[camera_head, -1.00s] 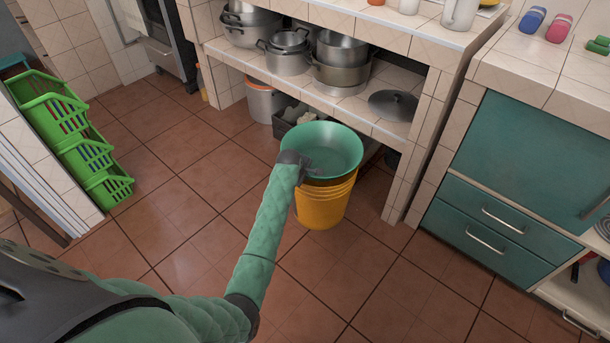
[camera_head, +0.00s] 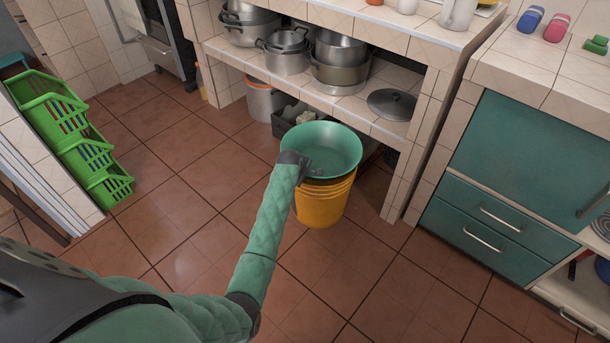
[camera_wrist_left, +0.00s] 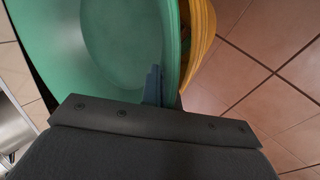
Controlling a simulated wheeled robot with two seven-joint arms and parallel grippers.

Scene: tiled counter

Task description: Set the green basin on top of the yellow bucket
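The green basin (camera_head: 330,146) is over the mouth of the yellow bucket (camera_head: 322,205), upright or nearly so, and hides the bucket's rim. Whether its weight rests on the bucket I cannot tell. The bucket stands on the floor in front of the tiled counter. My left gripper (camera_head: 312,172) is at the basin's near left rim. In the left wrist view one finger shows against the inside of the basin wall (camera_wrist_left: 110,45), and the gripper looks shut on the rim; the other finger is hidden. The bucket (camera_wrist_left: 204,35) shows beside the basin there. My right gripper is out of view.
A tiled counter with a shelf of metal pots (camera_head: 340,72) and a lid (camera_head: 392,104) stands just behind the bucket. Green baskets (camera_head: 85,150) stand at left. Floor between is clear.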

